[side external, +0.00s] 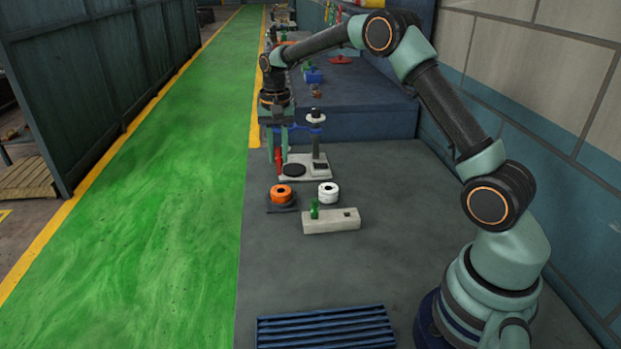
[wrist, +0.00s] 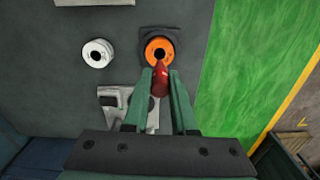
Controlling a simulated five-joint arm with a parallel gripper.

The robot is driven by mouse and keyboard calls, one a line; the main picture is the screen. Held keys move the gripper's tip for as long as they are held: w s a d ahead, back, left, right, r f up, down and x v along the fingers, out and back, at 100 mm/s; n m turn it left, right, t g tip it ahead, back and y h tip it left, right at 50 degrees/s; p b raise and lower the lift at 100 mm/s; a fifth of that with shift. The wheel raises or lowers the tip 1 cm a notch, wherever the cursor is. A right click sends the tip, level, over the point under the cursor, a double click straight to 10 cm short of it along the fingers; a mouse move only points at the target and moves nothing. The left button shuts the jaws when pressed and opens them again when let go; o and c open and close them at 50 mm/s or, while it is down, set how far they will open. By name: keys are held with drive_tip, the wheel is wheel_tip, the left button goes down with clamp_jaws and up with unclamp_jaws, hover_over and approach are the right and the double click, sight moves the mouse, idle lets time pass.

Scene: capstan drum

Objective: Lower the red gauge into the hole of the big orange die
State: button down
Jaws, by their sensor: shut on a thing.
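The red gauge (wrist: 160,80) is held between the fingertips of my gripper (wrist: 160,82) in the wrist view. In the side view the red gauge (side external: 278,160) hangs upright below my gripper (side external: 278,148), which is shut on it. The big orange die (side external: 281,194) sits on a dark base on the grey surface, nearer the side camera than the gauge. In the wrist view the orange die (wrist: 160,50) shows its dark hole just beyond the gauge's tip. The gauge appears above and apart from the die; the exact height is hard to tell.
A white ring-shaped die (side external: 328,193) stands to the right of the orange one. A pale block (side external: 332,220) with a green piece (side external: 314,209) lies nearer the camera. A pale stand with a dark post (side external: 318,160) is close beside my gripper. A blue slatted rack (side external: 326,328) lies in front.

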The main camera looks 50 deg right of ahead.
sight(279, 166)
drive_tip(key=shift+f, duration=2.7)
drive_tip(key=shift+f, duration=0.65)
idle(1.4)
drive_tip(key=c, duration=0.6)
unclamp_jaws()
drive_tip(key=shift+c, duration=0.2)
wheel_tip(279, 166, up, 11)
drive_tip(key=shift+f, duration=0.15)
drive_tip(key=shift+r, duration=0.75)
